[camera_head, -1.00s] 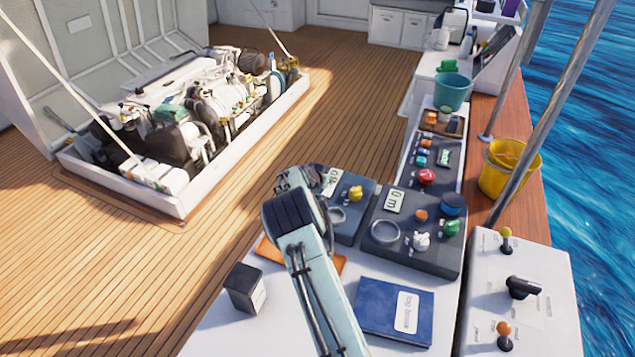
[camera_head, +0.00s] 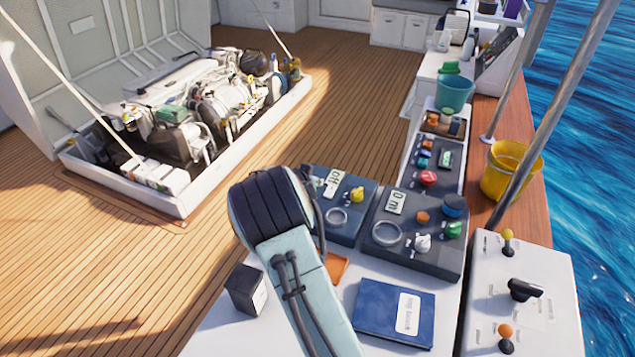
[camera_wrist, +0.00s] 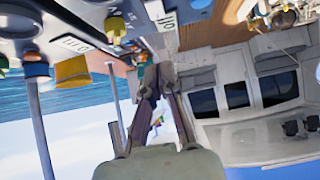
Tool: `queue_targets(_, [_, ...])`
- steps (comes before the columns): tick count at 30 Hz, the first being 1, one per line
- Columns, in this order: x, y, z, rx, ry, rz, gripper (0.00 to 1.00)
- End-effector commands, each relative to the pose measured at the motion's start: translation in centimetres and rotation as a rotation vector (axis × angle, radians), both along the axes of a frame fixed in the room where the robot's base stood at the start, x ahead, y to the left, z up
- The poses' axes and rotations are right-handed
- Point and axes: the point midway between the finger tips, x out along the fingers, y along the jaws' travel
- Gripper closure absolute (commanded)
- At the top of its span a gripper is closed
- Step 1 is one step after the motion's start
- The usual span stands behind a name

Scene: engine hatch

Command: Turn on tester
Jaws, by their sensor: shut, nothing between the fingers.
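Two dark grey instrument boxes stand side by side on the white bench; no label I can read marks either as the tester. The left box (camera_head: 359,219) has an "off" label (camera_head: 333,183), a yellow knob (camera_head: 357,195) and a round dial. The right box (camera_head: 423,254) has a "0 m" label, a round dial and several coloured knobs. My gripper (camera_wrist: 159,70) is shut and empty in the wrist view, where the boxes appear upside down at the top. In the head view my arm hides the gripper, left of the boxes.
A blue book (camera_head: 392,312) and a small dark box (camera_head: 245,289) lie on the bench near my arm. A white control box (camera_head: 522,295) with levers stands at right. A yellow bucket (camera_head: 507,172) and teal bucket (camera_head: 454,93) stand farther back. Open deck lies left.

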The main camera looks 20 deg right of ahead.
Motion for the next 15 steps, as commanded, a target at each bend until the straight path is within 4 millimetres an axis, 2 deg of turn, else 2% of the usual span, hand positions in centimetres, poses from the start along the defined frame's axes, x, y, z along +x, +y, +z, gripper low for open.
queue_targets(3, [0.7, -0.6, 0.3, -0.052, -0.047, 0.004, 1.0])
queue_targets(9, [0.7, -0.6, 0.4, -0.052, -0.05, 0.003, 1.0])
queue_targets(15, [1.4, -1.4, -0.3, -0.052, -0.049, 0.0, 1.0])
